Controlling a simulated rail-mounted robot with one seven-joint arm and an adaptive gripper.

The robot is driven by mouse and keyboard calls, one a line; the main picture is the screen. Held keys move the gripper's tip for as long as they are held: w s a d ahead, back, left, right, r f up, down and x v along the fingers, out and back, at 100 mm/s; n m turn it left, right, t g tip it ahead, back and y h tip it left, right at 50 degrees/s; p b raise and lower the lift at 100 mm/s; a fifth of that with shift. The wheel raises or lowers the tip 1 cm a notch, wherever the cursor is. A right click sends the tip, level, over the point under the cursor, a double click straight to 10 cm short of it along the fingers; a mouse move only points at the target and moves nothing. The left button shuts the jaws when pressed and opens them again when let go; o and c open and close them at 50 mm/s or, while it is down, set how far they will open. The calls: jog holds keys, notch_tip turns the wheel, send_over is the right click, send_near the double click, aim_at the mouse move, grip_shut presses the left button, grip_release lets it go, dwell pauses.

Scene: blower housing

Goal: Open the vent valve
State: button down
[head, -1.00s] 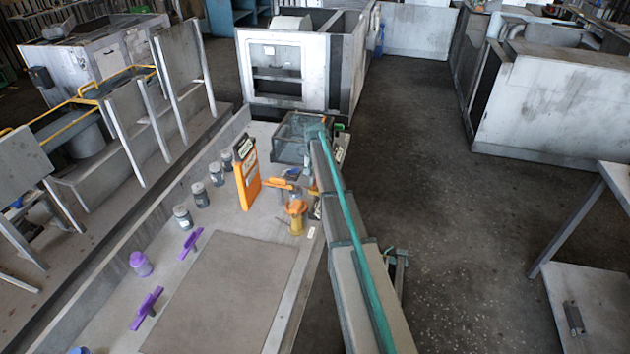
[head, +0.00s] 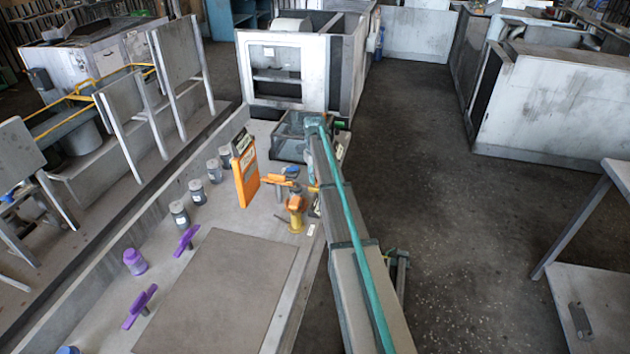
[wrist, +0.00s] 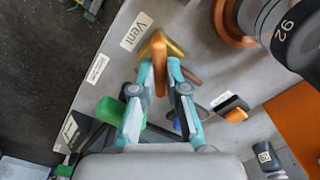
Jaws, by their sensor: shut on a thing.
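In the wrist view, my gripper (wrist: 161,72) has its two teal fingers closed on an orange handle (wrist: 159,48). The handle stands beside a white label reading "Vent" (wrist: 136,31), so it appears to be the vent valve. The fingers touch it from both sides, and its lower part is hidden. In the head view, my arm covers the gripper. An orange fitting (head: 297,210) stands just left of the arm near the bench edge. I cannot tell whether it is the same part.
An orange board (head: 246,179) stands left of the arm, with several dark jars and purple handles (head: 186,240) further left. A clear box (head: 288,137) sits behind. In the wrist view, a dark cylinder marked 92 (wrist: 284,28) is close on the right. A flat plate (head: 220,290) lies in front.

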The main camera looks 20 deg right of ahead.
jog(key=n+b, duration=0.1)
jog(key=n, duration=0.2)
jog(key=shift+n, duration=0.4)
jog(key=shift+n+b, duration=0.6)
jog(key=shift+n, duration=1.4)
jog(key=c, duration=1.2)
grip_release()
jog(key=shift+r, duration=0.15)
notch_tip(320, 180, up, 12)
jog(key=shift+f, duration=0.1)
